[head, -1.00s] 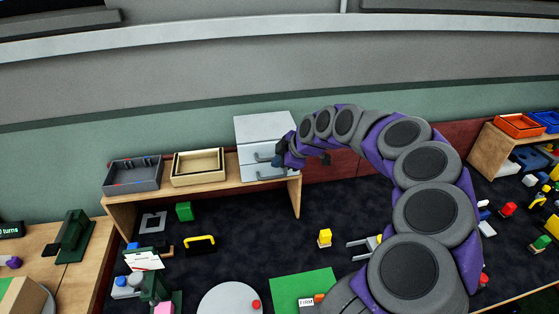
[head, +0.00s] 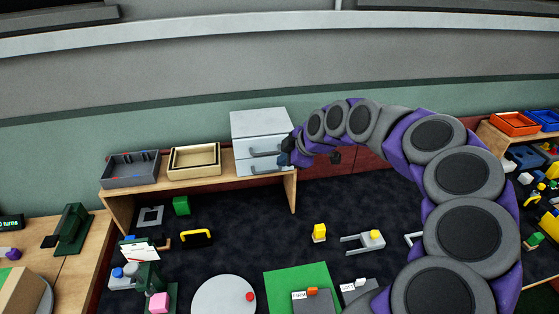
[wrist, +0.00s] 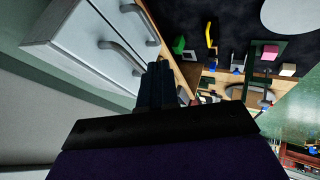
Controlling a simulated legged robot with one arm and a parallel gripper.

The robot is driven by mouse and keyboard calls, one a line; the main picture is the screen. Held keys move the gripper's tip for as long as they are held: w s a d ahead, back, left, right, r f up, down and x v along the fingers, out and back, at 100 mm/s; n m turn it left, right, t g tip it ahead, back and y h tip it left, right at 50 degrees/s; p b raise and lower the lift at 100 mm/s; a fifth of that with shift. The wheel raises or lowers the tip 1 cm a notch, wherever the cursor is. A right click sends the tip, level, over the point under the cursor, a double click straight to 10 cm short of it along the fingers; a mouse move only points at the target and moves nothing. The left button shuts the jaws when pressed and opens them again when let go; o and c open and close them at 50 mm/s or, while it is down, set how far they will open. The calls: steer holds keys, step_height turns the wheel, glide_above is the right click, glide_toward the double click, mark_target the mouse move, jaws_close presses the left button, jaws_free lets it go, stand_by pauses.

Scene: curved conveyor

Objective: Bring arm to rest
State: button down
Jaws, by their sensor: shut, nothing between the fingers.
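My arm rises from the lower right of the head view and arches left, dark grey and purple. My gripper (head: 286,153) is at its far end, beside the right front of the white drawer cabinet (head: 258,124). In the wrist view my gripper (wrist: 158,72) is shut, its dark fingers together with nothing seen between them. The cabinet's drawer handles (wrist: 124,57) show to the left of the fingers there. Both drawers look shut. I cannot tell whether the fingers touch the cabinet.
The cabinet stands on a wooden shelf (head: 228,164) with a grey tray (head: 132,171) and a beige tray (head: 195,161). Below are a green block (head: 181,206), a yellow handle (head: 196,237), a round grey disc (head: 224,296) and a green mat (head: 290,281).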

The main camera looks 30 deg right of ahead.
steer(key=v, duration=0.5)
steer(key=shift+s+a+p, duration=0.2)
steer(key=shift+a+p, duration=0.15)
steer(key=s+a+m+g, duration=0.3)
steer(key=s+a+g, duration=0.1)
steer(key=s+a, duration=1.15)
steer(key=s+a+f+m+g+h, duration=0.1)
steer(key=s+f+m+g, duration=0.1)
steer(key=s+m, duration=0.3)
steer(key=s+a+f+m+g+h, duration=0.2)
steer(key=s+f+m+g, duration=0.1)
steer(key=s, duration=1.1)
steer(key=shift+s+f+m, duration=0.25)
steer(key=shift+f+m, duration=0.35)
steer(key=shift+m, duration=0.4)
steer(key=shift+d, duration=0.4)
